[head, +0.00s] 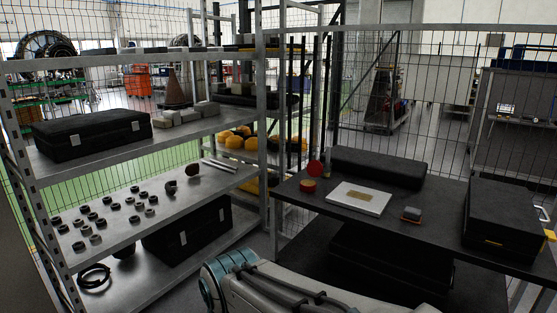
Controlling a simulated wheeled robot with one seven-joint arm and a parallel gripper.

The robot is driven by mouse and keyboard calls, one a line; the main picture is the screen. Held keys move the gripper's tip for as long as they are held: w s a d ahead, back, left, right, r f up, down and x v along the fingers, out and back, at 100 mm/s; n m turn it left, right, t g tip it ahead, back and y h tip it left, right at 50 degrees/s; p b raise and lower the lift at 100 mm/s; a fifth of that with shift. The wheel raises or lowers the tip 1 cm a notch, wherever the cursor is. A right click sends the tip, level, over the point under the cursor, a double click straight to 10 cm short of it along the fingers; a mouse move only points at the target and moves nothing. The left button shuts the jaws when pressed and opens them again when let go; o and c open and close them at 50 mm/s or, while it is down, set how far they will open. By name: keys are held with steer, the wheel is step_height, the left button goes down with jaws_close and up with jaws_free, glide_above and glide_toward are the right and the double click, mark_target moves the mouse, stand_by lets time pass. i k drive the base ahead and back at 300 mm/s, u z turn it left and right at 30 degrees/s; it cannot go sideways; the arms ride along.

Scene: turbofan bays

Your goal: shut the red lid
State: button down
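A small red round piece (315,167) stands up on the dark table (281,190), near its far left corner. It looks like a lid tilted up. Just in front of it sits a low red round container (308,185) with an orange-yellow tone on its side. Whether the two are joined is too small to tell. My gripper is not in view. Part of my arm shows at the bottom middle, in front of the table and well apart from the red pieces.
A metal shelf (190,203) with black cases and several small rings stands left. Wire mesh runs behind.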

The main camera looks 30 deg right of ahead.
mark_target(314, 168)
steer(key=z, duration=0.9)
steer(key=i, duration=1.3)
steer(key=z, duration=0.5)
